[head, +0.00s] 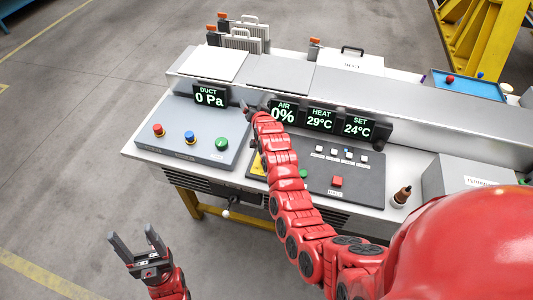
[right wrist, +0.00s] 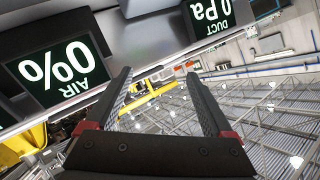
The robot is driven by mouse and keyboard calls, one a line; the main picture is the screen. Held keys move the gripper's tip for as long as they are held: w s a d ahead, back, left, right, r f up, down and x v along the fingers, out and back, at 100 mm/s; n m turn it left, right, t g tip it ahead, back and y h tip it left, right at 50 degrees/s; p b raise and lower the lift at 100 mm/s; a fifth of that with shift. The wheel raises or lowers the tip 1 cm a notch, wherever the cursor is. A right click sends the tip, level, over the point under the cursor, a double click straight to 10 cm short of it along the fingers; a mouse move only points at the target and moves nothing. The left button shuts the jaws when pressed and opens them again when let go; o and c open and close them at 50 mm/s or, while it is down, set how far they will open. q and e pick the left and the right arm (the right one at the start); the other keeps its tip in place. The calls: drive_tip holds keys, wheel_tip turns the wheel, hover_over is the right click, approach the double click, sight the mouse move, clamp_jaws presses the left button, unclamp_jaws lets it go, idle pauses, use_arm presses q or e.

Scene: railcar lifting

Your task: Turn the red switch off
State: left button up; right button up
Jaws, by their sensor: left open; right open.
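A red knob (head: 158,130) stands on the left end of a grey panel (head: 170,153), in line with a blue knob (head: 190,137) and a green knob (head: 221,144). I cannot tell whether either one is on or off. My right gripper (right wrist: 157,78) is open and empty; in the head view it is between the DUCT and AIR displays, above and right of the grey panel, apart from the red knob. My left gripper (head: 137,242) is open and empty over the floor, in front of the bench.
The DUCT display (head: 210,96) reads 0 Pa, and the AIR display (head: 283,111) reads 0%. HEAT shows 29°C and SET 24°C. My right arm crosses part of the dark panel. A brown bottle (head: 401,196) stands at the bench's front right. The floor at left is clear.

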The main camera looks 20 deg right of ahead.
drive_tip(key=s+r+g+p, duration=0.2)
drive_tip(key=s+r+g, duration=0.1)
drive_tip(key=s+g, duration=0.4)
drive_tip(key=s+r+g+p, duration=0.1)
drive_tip(key=s+r+g, duration=0.2)
drive_tip(key=s+g, duration=0.45)
drive_tip(key=shift+m+t, duration=0.35)
drive_tip(key=shift+m, duration=0.05)
drive_tip(key=f+b, duration=0.2)
drive_tip(key=f, duration=0.1)
drive_tip(key=f+b, duration=0.2)
drive_tip(key=f, duration=0.1)
drive_tip(key=f+b, duration=0.2)
drive_tip(key=f, duration=0.1)
drive_tip(key=shift+d+f, duration=0.25)
drive_tip(key=shift+f, duration=0.15)
drive_tip(key=shift+s+d+f+p, duration=0.1)
drive_tip(key=shift+f+p, duration=0.2)
drive_tip(key=shift+p, duration=0.7)
wheel_tip(320, 180, down, 4)
drive_tip(key=shift+f+p, duration=0.15)
drive_tip(key=shift+p, duration=0.5)
drive_tip(key=shift+f, duration=1.25)
drive_tip(key=c, duration=1.4)
drive_tip(key=shift+o, duration=0.2)
